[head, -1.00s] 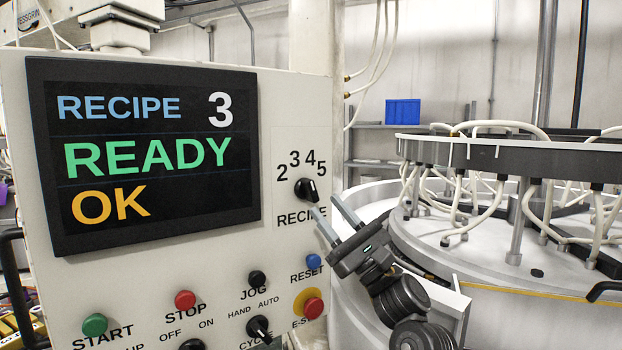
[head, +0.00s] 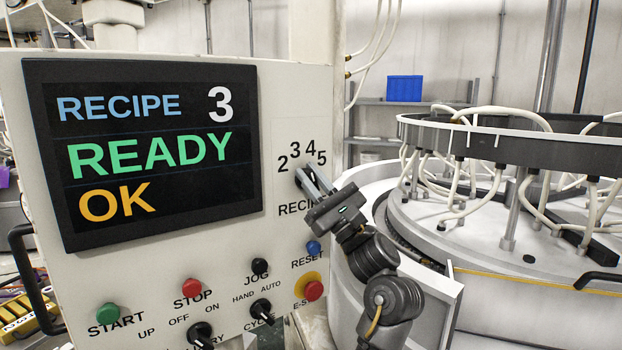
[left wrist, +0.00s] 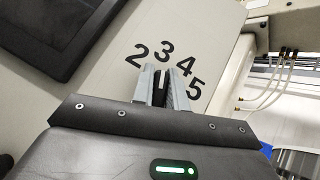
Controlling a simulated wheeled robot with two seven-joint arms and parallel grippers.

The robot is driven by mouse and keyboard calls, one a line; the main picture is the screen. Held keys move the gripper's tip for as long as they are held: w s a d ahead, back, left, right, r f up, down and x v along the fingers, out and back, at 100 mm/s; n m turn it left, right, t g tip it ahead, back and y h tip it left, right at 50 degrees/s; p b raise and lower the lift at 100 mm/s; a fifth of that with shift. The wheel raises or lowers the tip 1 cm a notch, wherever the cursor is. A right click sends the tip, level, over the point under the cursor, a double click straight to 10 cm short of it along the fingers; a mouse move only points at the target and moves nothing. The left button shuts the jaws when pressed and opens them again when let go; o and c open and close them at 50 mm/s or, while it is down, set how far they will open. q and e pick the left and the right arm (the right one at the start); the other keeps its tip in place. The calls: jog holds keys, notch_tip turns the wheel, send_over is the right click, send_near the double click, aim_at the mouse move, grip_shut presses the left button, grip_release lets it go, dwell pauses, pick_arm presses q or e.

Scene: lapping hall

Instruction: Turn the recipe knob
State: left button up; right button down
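The black recipe knob (head: 299,181) is on the white control panel (head: 285,240), below the numbers 2, 3, 4 and 5. It is mostly hidden by my left gripper (head: 312,181) in the head view. In the left wrist view the two grey fingers (left wrist: 161,88) lie on either side of the dark knob (left wrist: 160,92), close together with little or no gap showing. They look shut on it. The display (head: 150,150) reads RECIPE 3, READY, OK. My right gripper is not in view.
Below the knob are a blue reset button (head: 313,248), a red emergency stop (head: 313,290), and other buttons and switches. A round lapping machine (head: 480,215) with white hoses stands to the right, behind my arm.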

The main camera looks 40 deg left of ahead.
pick_arm(q)
jog(key=shift+f, duration=0.1)
grip_shut()
jog(key=shift+f, duration=0.1)
